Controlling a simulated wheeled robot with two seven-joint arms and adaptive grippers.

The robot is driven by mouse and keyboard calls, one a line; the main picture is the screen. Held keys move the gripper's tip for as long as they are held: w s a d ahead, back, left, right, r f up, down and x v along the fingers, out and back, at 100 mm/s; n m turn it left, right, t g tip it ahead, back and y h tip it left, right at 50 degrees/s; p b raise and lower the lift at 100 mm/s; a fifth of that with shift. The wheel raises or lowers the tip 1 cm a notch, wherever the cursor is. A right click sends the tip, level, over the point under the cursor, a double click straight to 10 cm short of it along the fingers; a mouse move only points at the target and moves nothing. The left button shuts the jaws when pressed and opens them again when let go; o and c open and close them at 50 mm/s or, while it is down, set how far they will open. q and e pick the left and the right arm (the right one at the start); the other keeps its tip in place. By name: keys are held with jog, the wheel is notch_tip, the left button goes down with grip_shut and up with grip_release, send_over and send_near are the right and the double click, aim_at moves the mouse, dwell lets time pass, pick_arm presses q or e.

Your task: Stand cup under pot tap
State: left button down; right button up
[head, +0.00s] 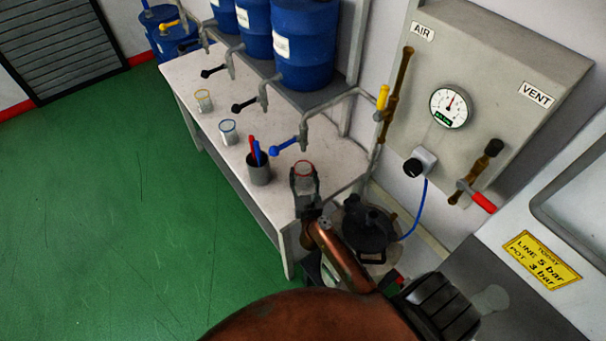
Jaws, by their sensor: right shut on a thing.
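A clear cup with a red rim (304,169) is between the fingers of my right gripper (304,184), which is shut on it. The cup is upright or nearly so, at the near right end of the bench. I cannot tell whether its base touches the bench top. The tap with the blue handle (303,137) hangs from a grey pipe just behind the cup in the picture. Whether its spout is directly over the cup is unclear. The pressure pot (367,232) is dark and stands low, to the right of the gripper. My left gripper is out of view.
The bench (188,76) also holds a dark pot with red and blue sticks (259,170), a blue-rimmed cup (228,132) and a yellow-rimmed cup (204,101). Blue drums (305,45) with taps stand behind. The gauge panel (480,70) is at right.

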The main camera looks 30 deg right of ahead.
jog(key=shift+f, duration=0.1)
jog(key=o, duration=1.1)
jog(key=shift+s, duration=0.1)
jog(key=v, duration=1.2)
